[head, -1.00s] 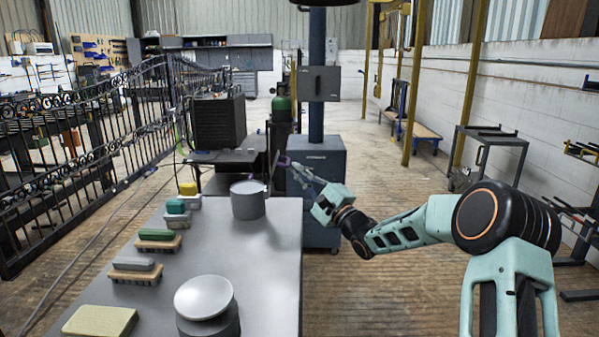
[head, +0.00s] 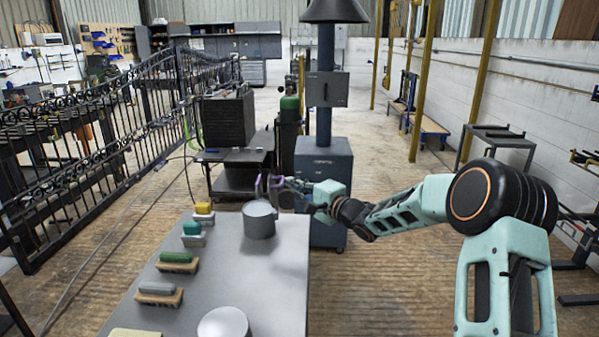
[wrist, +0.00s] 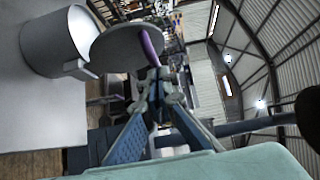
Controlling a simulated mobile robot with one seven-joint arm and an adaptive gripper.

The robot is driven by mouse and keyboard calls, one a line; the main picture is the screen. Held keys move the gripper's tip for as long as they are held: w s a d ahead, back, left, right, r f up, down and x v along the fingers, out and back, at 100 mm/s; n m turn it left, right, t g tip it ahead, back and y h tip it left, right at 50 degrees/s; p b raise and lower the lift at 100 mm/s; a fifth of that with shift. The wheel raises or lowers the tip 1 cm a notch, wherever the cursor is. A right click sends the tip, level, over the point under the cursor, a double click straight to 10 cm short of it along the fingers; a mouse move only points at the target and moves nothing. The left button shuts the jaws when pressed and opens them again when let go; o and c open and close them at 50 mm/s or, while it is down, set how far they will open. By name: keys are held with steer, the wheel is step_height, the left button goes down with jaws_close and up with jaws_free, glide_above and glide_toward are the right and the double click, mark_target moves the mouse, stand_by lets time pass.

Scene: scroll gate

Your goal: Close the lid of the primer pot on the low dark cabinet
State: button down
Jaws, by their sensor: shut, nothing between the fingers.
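A grey cylindrical pot (head: 259,222) stands near the far right corner of a grey worktop (head: 215,290). In the wrist view the pot (wrist: 45,40) is at upper left, with a small hinge-like block on its side. A round grey lid (wrist: 120,48) stands open beside the pot's mouth there. A purple strip shows at the lid's edge; I cannot tell what it belongs to. My gripper (wrist: 155,80) is shut and empty, its tips close to the lid; contact is unclear. In the head view my gripper (head: 272,187) is just beyond the pot's right side.
A second round-topped container (head: 224,325) stands at the near end of the worktop. Brushes (head: 178,261) and small blocks line its left side. A blue-grey cabinet (head: 323,165) with a column stands behind my gripper. A dark cart (head: 238,160) is at the back.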

mark_target(270, 177)
steer(key=a+r+n+p, duration=0.1)
steer(key=p, duration=0.1)
steer(key=a+r+n+g+h+p, duration=0.1)
steer(key=p, duration=0.2)
steer(key=shift+a+h+p, duration=0.3)
steer(key=shift+a+p, duration=0.05)
steer(key=a+n+g+h+p, duration=0.1)
steer(key=a+p, duration=0.1)
steer(key=p, duration=0.1)
steer(key=shift+a+h, duration=0.2)
steer(key=shift+h, duration=0.2)
steer(key=a+f+n+h+b, duration=0.1)
steer(key=a, duration=0.1)
steer(key=a+n+h+b, duration=0.1)
steer(key=a+h, duration=0.1)
steer(key=a+f+n+g+h+b, duration=0.1)
steer(key=b, duration=0.1)
steer(key=shift+a+f+n, duration=0.3)
steer(key=shift+a+f, duration=0.05)
steer(key=shift+a, duration=0.05)
steer(key=a+h+b, duration=0.1)
steer(key=f+n+h+b, duration=0.1)
steer(key=b, duration=0.1)
steer(key=shift+a+f, duration=0.2)
steer(key=shift+a, duration=0.15)
steer(key=shift+a+f+b, duration=0.2)
steer(key=shift+b, duration=0.6)
steer(key=shift+a, duration=0.1)
